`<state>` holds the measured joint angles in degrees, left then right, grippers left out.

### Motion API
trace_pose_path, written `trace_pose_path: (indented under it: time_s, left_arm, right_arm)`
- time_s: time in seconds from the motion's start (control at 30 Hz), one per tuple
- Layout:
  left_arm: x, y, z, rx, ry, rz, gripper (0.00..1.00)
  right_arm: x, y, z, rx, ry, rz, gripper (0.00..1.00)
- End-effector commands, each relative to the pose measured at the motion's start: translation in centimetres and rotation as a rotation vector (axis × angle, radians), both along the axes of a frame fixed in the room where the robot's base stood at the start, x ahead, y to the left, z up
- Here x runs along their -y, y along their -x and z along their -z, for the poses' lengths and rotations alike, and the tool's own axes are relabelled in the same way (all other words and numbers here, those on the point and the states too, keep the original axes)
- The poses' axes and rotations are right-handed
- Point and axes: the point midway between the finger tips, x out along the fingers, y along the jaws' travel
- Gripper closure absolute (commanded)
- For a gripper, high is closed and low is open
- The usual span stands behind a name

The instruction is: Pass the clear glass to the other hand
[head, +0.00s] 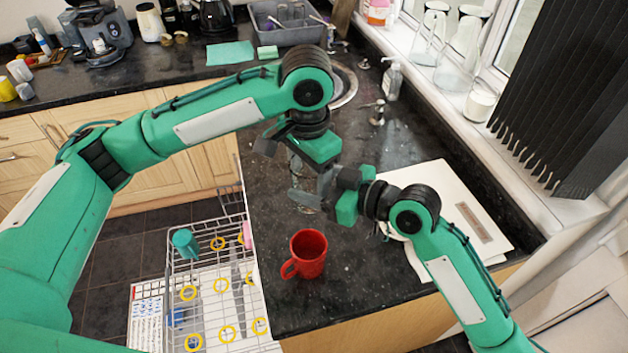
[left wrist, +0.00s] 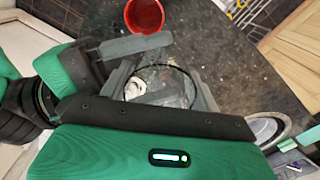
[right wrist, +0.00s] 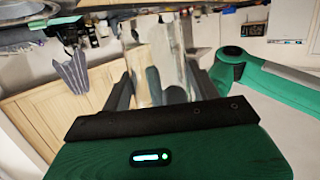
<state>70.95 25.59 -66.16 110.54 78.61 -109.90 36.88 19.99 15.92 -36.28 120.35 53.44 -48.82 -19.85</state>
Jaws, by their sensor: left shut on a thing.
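The clear glass (head: 304,198) is held above the dark counter, between my two grippers. My left gripper (head: 300,162) comes from above and is shut on it; the glass's round rim (left wrist: 163,84) shows between the fingers in the left wrist view. My right gripper (head: 326,188) comes in from the right, close against the glass. In the right wrist view its fingers stand apart on either side of the glass (right wrist: 163,65); I cannot tell whether they touch it. Part of the glass is hidden by the grippers.
A red mug (head: 309,254) stands on the counter (head: 350,285) below the grippers. A white board (head: 455,200) lies to the right. An open dishwasher rack (head: 205,265) is at the lower left. Glass vessels (head: 458,55) stand on the windowsill. A sink (head: 343,85) is behind.

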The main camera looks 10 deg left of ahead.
Motion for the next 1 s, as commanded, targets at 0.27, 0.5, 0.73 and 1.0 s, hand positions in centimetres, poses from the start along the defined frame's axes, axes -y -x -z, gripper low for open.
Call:
trace_pose_path:
  time_s: [0.27,0.5,0.73,1.0]
  left_arm:
    - [0.0,-0.1,0.0,0.002,0.001,-0.002,0.12]
    - [0.1,0.0,-0.1,0.001,0.002,0.001,0.12]
    - [0.1,-0.1,-2.6,0.005,0.005,0.002,0.12]
    - [0.0,-0.2,-8.4,0.008,0.002,-0.002,0.12]
  right_arm:
    - [-0.1,0.1,-0.1,0.000,-0.002,-0.003,0.68]
    - [-0.1,0.1,-0.1,0.000,-0.002,-0.002,0.68]
    - [-0.1,0.1,0.0,-0.001,-0.001,-0.002,0.68]
    - [-0.1,0.1,0.0,-0.001,-0.001,-0.003,0.68]
